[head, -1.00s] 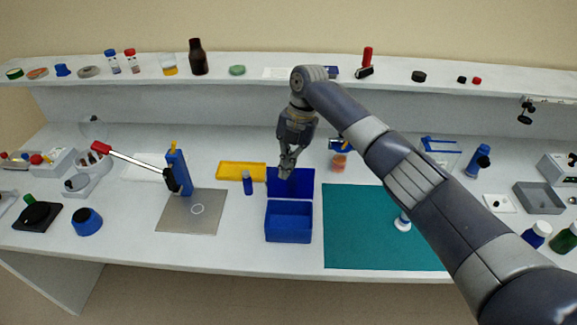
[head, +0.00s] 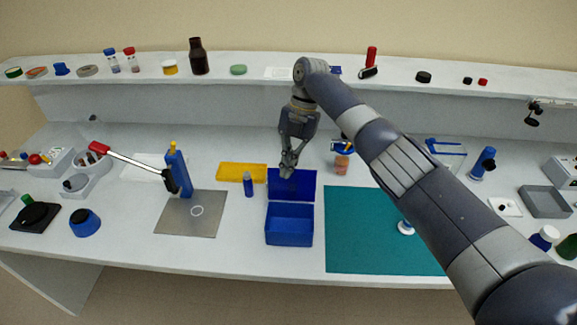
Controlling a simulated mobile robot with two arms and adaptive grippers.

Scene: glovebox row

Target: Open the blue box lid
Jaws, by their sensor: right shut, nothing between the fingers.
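The blue box (head: 289,226) stands on the white bench between the grey plate and the green mat. Its lid (head: 296,187) is raised and stands up at the back of the box, so the front part of the box shows open. My right gripper (head: 288,172) is shut and empty, pointing down at the top edge of the lid. I cannot tell whether the fingertips touch the lid. My left gripper does not show.
A small blue bottle (head: 248,184) and a yellow tray (head: 241,172) stand left of the lid. A grey plate (head: 190,222) with a blue stand (head: 178,172) lies further left. The green mat (head: 350,240) lies to the right. A shelf (head: 215,82) with bottles runs behind.

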